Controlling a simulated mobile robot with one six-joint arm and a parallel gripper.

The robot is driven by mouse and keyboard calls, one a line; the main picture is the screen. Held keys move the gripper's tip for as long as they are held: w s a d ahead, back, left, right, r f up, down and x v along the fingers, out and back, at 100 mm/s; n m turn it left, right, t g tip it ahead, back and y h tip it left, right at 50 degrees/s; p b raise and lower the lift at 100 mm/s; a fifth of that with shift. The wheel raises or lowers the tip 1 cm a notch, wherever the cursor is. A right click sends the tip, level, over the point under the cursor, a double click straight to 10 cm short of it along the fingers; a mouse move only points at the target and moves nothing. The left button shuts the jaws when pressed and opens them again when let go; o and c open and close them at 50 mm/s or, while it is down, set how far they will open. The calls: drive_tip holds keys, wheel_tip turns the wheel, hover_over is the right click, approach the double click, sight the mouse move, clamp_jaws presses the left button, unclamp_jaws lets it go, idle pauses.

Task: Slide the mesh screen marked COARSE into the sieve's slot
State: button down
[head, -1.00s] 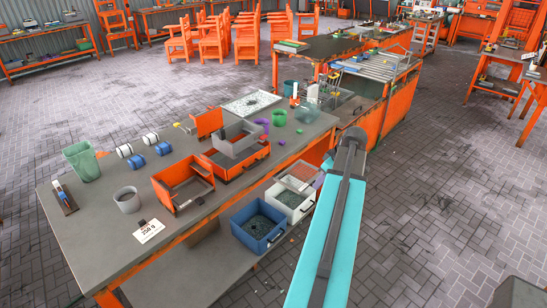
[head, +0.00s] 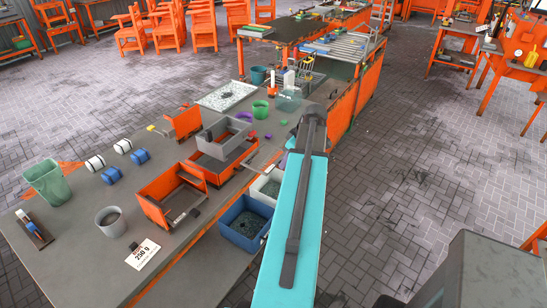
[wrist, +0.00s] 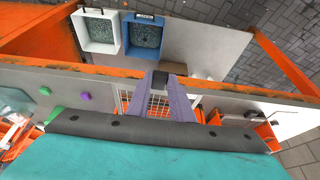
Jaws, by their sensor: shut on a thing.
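In the wrist view my gripper (wrist: 160,86) is shut on a mesh screen (wrist: 158,104); its pale grid shows between the fingers, and a dark block is at the fingertips. I cannot read a marking on it. In the head view a thin pale panel (head: 264,155), probably this screen, is over the table's right edge, just right of the sieve. The sieve appears to be the grey open box (head: 222,133) over an orange frame (head: 218,168). The panel looks apart from it. The slot cannot be made out, and my arm hides the gripper in the head view.
An orange box (head: 172,197) stands in front of the sieve. A blue bin (head: 246,224) and a white bin (head: 267,187) with dark granules sit on the lower shelf. A grey cup (head: 110,222), a green bin (head: 47,185) and a 250 g card (head: 142,254) are on the table.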

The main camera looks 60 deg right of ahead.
sight(269, 158)
drive_tip(key=shift+w, duration=0.1)
drive_tip(key=shift+w+a, duration=0.1)
idle(0.4)
drive_tip(key=shift+w, duration=0.1)
drive_tip(key=shift+w+b, duration=0.35)
drive_tip(key=shift+w, duration=2.4)
drive_tip(key=shift+w+r+b, duration=0.1)
drive_tip(key=shift+w+b, duration=0.25)
drive_tip(key=shift+w, duration=0.05)
idle(0.9)
drive_tip(key=shift+w+d+r, duration=0.1)
drive_tip(key=shift+w+d, duration=0.05)
drive_tip(key=shift+d, duration=0.05)
idle(1.0)
drive_tip(key=shift+b, duration=0.35)
idle(0.8)
